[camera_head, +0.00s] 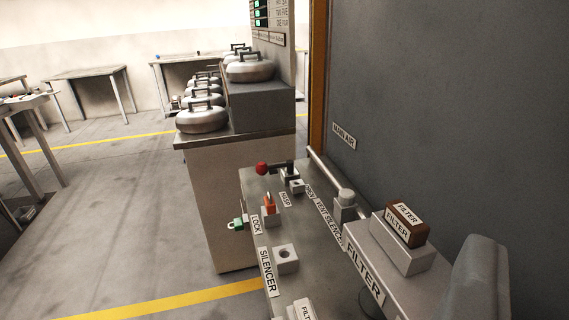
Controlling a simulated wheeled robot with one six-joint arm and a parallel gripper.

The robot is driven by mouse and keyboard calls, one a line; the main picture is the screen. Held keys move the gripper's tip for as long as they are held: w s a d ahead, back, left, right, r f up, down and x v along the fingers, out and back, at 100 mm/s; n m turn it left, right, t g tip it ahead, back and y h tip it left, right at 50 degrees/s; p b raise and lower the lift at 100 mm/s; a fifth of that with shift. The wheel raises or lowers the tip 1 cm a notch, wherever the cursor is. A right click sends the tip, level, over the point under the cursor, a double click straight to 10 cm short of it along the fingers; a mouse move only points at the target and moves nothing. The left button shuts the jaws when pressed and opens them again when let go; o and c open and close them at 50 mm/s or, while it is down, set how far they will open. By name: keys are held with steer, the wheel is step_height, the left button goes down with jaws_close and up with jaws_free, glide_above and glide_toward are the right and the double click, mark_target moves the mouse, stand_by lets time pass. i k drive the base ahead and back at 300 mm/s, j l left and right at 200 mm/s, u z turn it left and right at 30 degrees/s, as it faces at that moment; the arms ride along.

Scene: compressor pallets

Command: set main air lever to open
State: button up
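A short dark lever with a red ball knob (262,168) stands at the far end of a grey bench top (251,186), below a MAIN AIR label (343,136) on the dark panel. The lever points left in the picture from its pivot beside a horizontal pipe (328,174). I cannot tell from here whether that is its open or closed position. No gripper fingers can be made out, and nothing is seen touching the lever.
An orange-and-grey piece (269,205), a green padlock (238,223) and a silencer block (285,259) sit nearer on the bench. A brown filter block (407,224) is at right. A grey rounded shape fills the lower right.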

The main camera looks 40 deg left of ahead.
mark_target(262, 168)
steer(key=i+j, duration=0.15)
steer(key=j, duration=0.25)
steer(key=i+j, duration=0.1)
steer(key=j, duration=0.3)
steer(key=i+j, duration=0.15)
steer(key=j, duration=0.25)
